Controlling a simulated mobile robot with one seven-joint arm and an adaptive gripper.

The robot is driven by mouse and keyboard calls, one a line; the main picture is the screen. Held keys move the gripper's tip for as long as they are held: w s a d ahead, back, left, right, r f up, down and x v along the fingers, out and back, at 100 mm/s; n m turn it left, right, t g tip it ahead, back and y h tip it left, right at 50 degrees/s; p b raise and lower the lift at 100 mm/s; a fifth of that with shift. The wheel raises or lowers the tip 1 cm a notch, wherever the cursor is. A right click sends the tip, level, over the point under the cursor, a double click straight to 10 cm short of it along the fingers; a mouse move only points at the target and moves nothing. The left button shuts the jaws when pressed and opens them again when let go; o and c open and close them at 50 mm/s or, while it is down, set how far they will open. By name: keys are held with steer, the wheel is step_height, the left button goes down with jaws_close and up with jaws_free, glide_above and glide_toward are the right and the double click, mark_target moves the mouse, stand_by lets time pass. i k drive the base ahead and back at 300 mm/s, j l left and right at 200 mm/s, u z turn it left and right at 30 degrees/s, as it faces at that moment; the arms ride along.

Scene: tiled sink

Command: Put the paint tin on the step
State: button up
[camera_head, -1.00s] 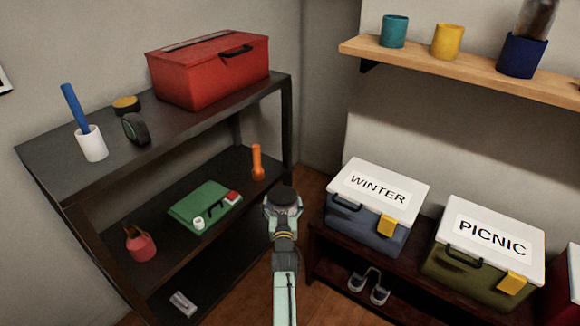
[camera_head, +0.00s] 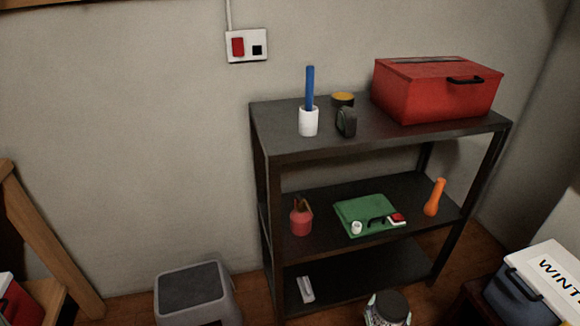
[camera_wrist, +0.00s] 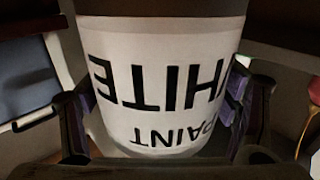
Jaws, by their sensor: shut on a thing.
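The paint tin (camera_wrist: 165,85) fills the wrist view, with a dark band and a white label whose words WHITE and PAINT read upside down. My gripper (camera_wrist: 160,112) is shut on it, with a finger on either side. The step (camera_head: 192,284) is a grey stool with a dark top, low at the left of the shelf unit. Its top is bare. The tin is apart from it, well to its right.
A wooden frame (camera_head: 45,235) is at left. The WINTER box (camera_head: 535,290) is at right.

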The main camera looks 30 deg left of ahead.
mark_target(208, 288)
steer(key=k+u, duration=0.1)
steer(key=k, duration=0.45)
steer(key=u, duration=2.25)
steer(key=l+u, duration=0.35)
steer(key=l, duration=0.2)
steer(key=k+l, duration=0.1)
steer(key=l, duration=1)
steer(key=k+l, duration=0.15)
steer(key=l, duration=0.4)
steer(key=k+l, duration=0.1)
steer(key=l, duration=0.5)
steer(key=i+l, duration=0.2)
steer(key=i, duration=0.05)
